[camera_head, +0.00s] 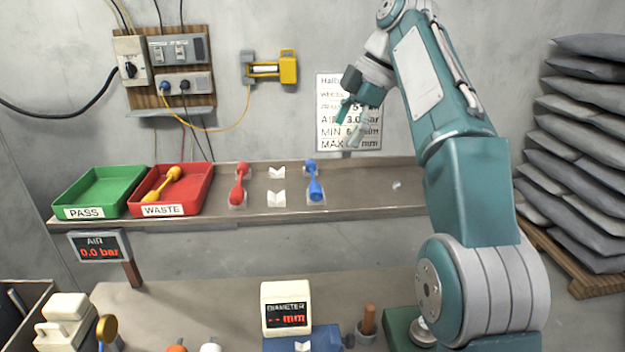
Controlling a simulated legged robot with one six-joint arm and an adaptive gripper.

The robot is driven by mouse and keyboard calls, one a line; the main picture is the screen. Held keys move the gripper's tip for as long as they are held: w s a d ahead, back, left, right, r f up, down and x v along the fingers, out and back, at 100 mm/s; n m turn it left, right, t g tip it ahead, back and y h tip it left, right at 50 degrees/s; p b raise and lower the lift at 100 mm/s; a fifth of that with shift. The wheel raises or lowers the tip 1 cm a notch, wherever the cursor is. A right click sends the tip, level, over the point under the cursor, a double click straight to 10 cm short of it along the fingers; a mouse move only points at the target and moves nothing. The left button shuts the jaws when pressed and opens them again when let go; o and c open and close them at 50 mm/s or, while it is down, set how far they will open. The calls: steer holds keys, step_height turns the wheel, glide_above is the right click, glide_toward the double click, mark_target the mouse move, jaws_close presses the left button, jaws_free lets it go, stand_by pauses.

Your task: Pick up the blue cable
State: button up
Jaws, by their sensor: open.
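A blue dumbbell-shaped piece (314,182), the only blue cable-like item on the shelf, rests upright in the picture on a small pale holder. My gripper (348,125) is open and empty, above and to the right of the blue piece, in front of the wall sign. It is apart from the blue piece and touches nothing that I can see. My arm comes down from the upper right.
A red piece (239,185) lies left of white V-shaped holders (276,199). A green PASS tray (68,192) and red WASTE tray (207,192), holding a yellow piece (160,190), stand left. Grey sacks (585,130) are stacked right. A diameter gauge (286,292) stands in front.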

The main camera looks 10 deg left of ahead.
mark_target(319, 183)
steer(key=shift+x, duration=5.4)
steer(key=shift+s+d, duration=0.1)
steer(key=shift+s, duration=0.05)
steer(key=c, duration=1.2)
steer(key=shift+f, duration=0.1)
steer(key=shift+c, duration=0.4)
